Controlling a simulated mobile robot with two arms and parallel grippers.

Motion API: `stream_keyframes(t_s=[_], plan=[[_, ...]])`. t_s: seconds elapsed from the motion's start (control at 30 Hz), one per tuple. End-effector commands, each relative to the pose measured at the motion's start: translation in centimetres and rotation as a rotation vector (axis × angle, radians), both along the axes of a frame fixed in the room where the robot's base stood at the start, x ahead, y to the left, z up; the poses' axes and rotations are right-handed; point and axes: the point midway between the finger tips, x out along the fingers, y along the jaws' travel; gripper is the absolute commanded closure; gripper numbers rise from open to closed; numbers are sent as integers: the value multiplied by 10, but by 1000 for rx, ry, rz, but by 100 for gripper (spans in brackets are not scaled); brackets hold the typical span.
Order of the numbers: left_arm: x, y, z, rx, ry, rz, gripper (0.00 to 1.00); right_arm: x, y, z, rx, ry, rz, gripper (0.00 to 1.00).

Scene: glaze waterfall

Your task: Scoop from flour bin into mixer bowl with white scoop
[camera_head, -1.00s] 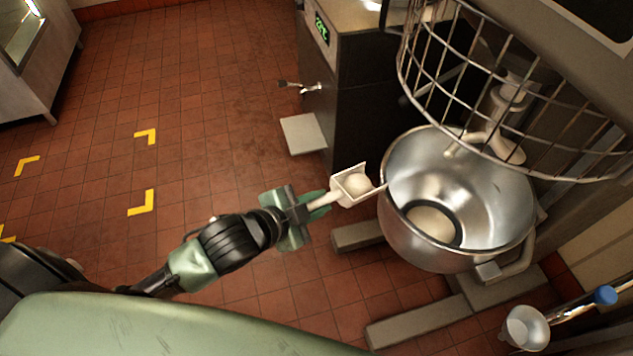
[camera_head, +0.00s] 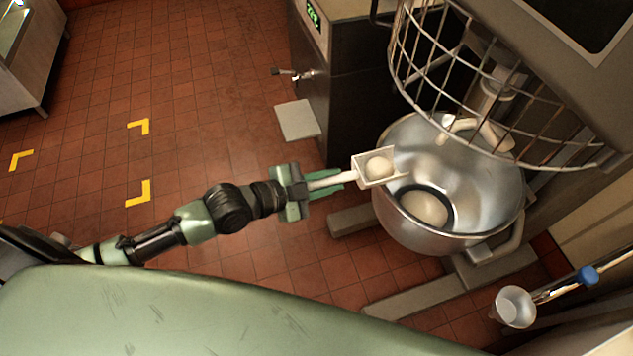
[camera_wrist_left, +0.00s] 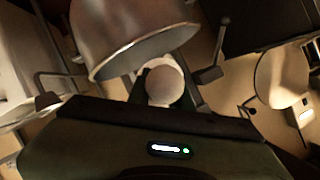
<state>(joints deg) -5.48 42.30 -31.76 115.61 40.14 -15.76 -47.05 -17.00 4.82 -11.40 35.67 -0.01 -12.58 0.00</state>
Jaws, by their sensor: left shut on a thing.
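The scoop's front end is over the left rim of the steel mixer bowl (camera_head: 480,195). In the bowl's bottom lies a pale mound of flour (camera_head: 424,208). In the left wrist view the bowl (camera_wrist_left: 130,35) is at the top, just beyond a round pale shape (camera_wrist_left: 164,84) at the gripper, perhaps the handle's end. The flour bin cannot be made out. My right gripper is not in view.
A wire guard (camera_head: 480,80) and a beater (camera_head: 480,128) stand over the bowl's far right side. A small cup (camera_head: 515,306) is at the lower right. A dark cabinet (camera_head: 345,85) stands behind the scoop. Open tiled floor (camera_head: 200,110) lies to the left.

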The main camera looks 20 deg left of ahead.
Motion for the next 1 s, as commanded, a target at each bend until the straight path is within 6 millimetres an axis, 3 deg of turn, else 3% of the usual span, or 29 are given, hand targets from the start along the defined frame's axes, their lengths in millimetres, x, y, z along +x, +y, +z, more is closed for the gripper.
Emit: stream_keyframes(t_s=[0.3, 0.77, 1.0], plan=[[23, -33, -3, -7, -3, 0, 100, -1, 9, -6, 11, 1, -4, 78], [55, -77, -12, -5, -3, 0, 100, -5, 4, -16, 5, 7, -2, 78], [64, -70, -13, -193, 261, 3, 100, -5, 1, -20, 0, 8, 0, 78]])
